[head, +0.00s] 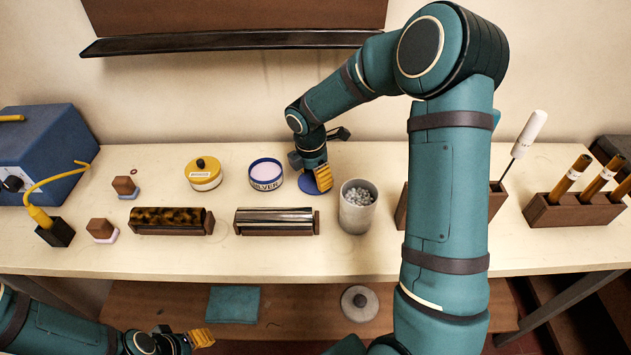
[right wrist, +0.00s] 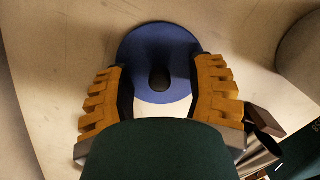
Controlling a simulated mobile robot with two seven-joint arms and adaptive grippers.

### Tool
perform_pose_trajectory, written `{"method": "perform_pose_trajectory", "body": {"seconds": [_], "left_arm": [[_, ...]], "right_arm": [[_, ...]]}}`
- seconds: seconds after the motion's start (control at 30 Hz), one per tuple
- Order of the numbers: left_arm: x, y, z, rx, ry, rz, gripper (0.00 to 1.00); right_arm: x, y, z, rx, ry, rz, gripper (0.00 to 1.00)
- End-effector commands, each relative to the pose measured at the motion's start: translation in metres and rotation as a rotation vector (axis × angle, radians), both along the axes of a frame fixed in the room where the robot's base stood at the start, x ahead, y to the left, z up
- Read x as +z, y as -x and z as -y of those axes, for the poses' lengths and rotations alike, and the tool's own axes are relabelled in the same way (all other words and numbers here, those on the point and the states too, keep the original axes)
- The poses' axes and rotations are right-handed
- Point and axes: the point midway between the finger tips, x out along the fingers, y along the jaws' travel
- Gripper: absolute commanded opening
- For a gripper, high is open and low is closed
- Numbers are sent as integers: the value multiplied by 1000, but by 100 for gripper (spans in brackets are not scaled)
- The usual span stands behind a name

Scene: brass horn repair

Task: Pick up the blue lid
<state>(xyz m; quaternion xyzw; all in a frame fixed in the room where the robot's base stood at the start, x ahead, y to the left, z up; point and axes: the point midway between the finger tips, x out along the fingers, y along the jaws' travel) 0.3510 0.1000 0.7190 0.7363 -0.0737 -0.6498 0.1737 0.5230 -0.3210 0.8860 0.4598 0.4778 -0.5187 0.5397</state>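The blue lid (head: 307,187) lies flat on the bench, just right of the open tin marked SILVER (head: 266,174). In the right wrist view the lid (right wrist: 137,58) is a round blue disc with a dark knob (right wrist: 159,79) at its middle. My right gripper (head: 318,179) points down over the lid and partly hides it. In the right wrist view its yellow-padded fingers (right wrist: 161,72) stand apart on either side of the knob, with gaps to it. My left gripper (head: 202,338) is low at the bottom left, away from the lid; its finger opening is unclear.
A grey cup of beads (head: 357,208) stands close right of the lid. A yellow tin with its lid on (head: 203,174) is at the left. A silver roll in a wooden holder (head: 273,221) lies in front. A shelf (head: 230,41) hangs behind.

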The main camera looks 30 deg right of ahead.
Motion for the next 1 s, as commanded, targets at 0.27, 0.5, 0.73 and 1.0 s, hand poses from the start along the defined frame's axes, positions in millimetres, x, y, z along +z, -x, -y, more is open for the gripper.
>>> {"method": "perform_pose_trajectory", "body": {"seconds": [0.27,0.5,0.73,1.0], "left_arm": [[0,0,0,0,0,0,47],[0,0,0,0,0,0,47],[6,1,0,0,0,-2,47],[21,4,1,-2,2,-10,47]], "right_arm": [[0,0,0,0,0,0,0],[0,0,0,0,0,-1,0],[19,0,0,-1,1,2,0],[72,0,0,-2,0,3,0]]}}
